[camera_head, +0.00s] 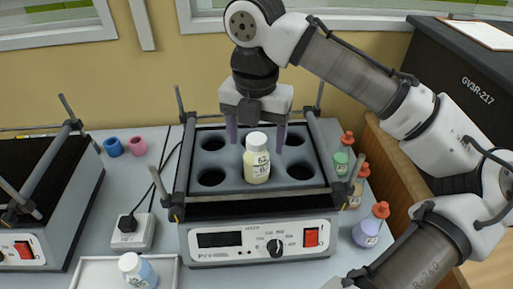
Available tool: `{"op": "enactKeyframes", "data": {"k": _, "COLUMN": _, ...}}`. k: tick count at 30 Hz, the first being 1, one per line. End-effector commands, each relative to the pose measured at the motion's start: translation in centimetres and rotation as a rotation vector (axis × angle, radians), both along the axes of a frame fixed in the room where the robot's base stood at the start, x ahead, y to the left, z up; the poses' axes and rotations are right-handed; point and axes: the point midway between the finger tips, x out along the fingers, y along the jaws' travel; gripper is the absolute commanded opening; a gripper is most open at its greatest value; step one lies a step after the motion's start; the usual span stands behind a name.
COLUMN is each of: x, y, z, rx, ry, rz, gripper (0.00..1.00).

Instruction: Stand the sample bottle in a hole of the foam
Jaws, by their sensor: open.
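A cream sample bottle (257,167) with a white cap stands upright in the middle of the grey foam (235,178), between the left and right holes. I cannot tell whether its base is in a hole or on the foam's surface. Open holes show at the left (211,177) and right (300,171), with more behind them. My gripper (257,139) is open and points down over the foam. Its two purple fingers are apart, one to each side of the bottle's cap, and I see no contact. The bottle hides part of the foam behind it.
The foam sits in a shaker (262,240) with upright posts at its corners. A blue bottle (138,270) is in a white tray (95,273) at front left. Several red-topped bottles (370,226) stand close to the shaker's right. A second device (35,205) is at left.

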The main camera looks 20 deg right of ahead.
Motion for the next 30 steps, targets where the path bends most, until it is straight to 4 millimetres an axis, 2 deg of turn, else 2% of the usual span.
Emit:
{"op": "enactKeyframes", "data": {"k": 6, "x": 0.0, "y": 0.0, "z": 5.0, "rx": -0.005, "ry": -0.002, "rz": -0.002, "gripper": 0.71}}
{"op": "enactKeyframes", "data": {"k": 12, "x": 0.0, "y": 0.0, "z": 7.5, "rx": -0.003, "ry": -0.001, "rz": -0.001, "gripper": 0.71}}
{"op": "enactKeyframes", "data": {"k": 17, "x": 0.0, "y": 0.0, "z": 8.1, "rx": -0.001, "ry": 0.001, "rz": 0.001, "gripper": 0.71}}
{"op": "enactKeyframes", "data": {"k": 30, "x": 0.0, "y": 0.0, "z": 8.1, "rx": 0.0, "ry": 0.0, "rz": 0.001, "gripper": 0.71}}
